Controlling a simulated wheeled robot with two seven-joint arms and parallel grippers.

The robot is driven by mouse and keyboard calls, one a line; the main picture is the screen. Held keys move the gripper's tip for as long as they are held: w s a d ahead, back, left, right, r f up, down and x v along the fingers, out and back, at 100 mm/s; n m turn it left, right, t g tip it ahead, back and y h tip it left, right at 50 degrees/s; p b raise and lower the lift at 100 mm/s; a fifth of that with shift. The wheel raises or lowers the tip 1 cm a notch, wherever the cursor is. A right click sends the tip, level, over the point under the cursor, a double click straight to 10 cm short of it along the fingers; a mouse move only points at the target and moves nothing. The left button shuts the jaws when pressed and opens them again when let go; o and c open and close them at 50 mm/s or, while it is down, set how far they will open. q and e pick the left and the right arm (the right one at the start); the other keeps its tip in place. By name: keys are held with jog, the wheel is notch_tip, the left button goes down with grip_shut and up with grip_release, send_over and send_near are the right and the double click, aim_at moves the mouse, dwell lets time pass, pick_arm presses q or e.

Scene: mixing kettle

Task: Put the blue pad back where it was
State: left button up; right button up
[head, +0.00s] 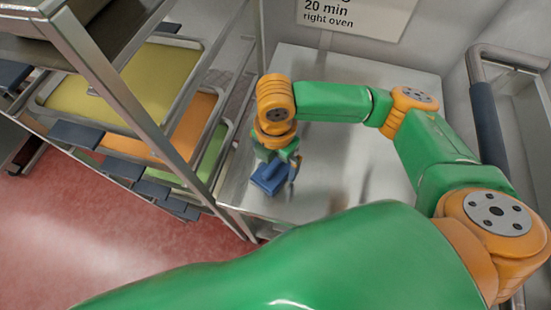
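The blue pad (270,181) is small and dark blue and shows over the left front part of the steel table. My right gripper (281,167) points down right at the pad, with a finger showing at the pad's right side. The gripper covers part of the pad. I cannot tell whether the fingers are closed on it, or whether the pad rests on the table or is just above it. My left gripper is not in view.
The steel table (340,170) is otherwise bare. A metal rack (135,115) at its left holds yellow, orange and green trays, with several blue pads along its edge. A sign (355,15) reads "20 min right oven". A blue-gripped rail (487,120) stands at right.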

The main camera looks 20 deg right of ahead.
aim_at(275, 163)
notch_tip(275, 163, up, 12)
jog(key=shift+r+p, duration=0.25)
jog(key=shift+p, duration=0.05)
jog(key=shift+s, duration=0.1)
dwell(0.3)
